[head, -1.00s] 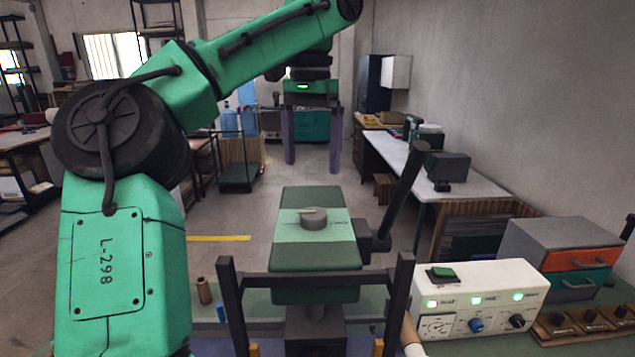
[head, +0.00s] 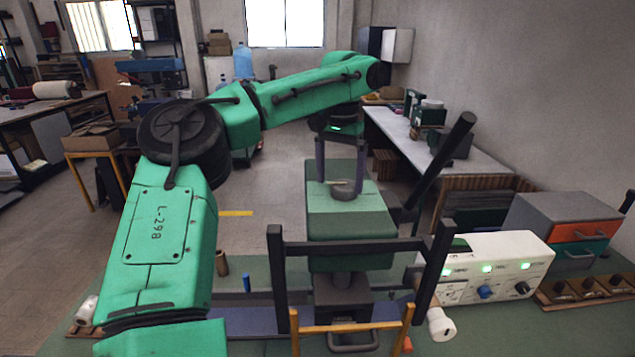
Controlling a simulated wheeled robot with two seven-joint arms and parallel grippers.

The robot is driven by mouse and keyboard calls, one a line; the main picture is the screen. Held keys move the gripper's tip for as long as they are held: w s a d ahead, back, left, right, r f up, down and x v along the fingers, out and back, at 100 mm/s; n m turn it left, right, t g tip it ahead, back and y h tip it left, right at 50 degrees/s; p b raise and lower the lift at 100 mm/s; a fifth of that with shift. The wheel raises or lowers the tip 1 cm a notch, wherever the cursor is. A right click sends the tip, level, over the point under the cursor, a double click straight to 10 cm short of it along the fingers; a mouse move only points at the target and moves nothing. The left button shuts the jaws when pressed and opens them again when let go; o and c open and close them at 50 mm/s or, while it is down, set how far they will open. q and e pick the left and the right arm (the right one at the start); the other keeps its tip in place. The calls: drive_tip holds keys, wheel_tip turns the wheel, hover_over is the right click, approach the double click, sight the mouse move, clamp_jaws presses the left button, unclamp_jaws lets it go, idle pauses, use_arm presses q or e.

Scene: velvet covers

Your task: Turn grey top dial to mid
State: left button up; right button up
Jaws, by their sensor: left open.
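The grey dial (head: 343,193) is a short round knob with a pale pointer on top. It sits on the light green upper face of a dark green box (head: 350,229), and the pointer lies roughly leftward. My left gripper (head: 341,179) points down at the dial with two purple fingers. It is open, with one fingertip on each side of the dial's upper part in the picture. A gap shows between each finger and the dial. I cannot tell whether the tips are level with the dial or above it. My right gripper is not in view.
A dark lever (head: 437,165) slants up right of the green box. A dark frame (head: 350,247) stands in front of it. A white control box (head: 487,266) with knobs and lights and a grey drawer cabinet (head: 562,222) are at right. A brown cylinder (head: 222,263) stands left.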

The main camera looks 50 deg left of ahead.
use_arm(q)
drive_tip(key=shift+f, duration=0.4)
drive_tip(key=shift+d, duration=0.25)
drive_tip(key=shift+w+d, duration=0.45)
drive_tip(key=shift+w, duration=0.05)
drive_tip(key=shift+c, duration=0.9)
drive_tip(key=c, duration=0.5)
drive_tip(key=shift+a, duration=0.3)
drive_tip(key=c, duration=0.6)
drive_tip(key=shift+c, duration=0.2)
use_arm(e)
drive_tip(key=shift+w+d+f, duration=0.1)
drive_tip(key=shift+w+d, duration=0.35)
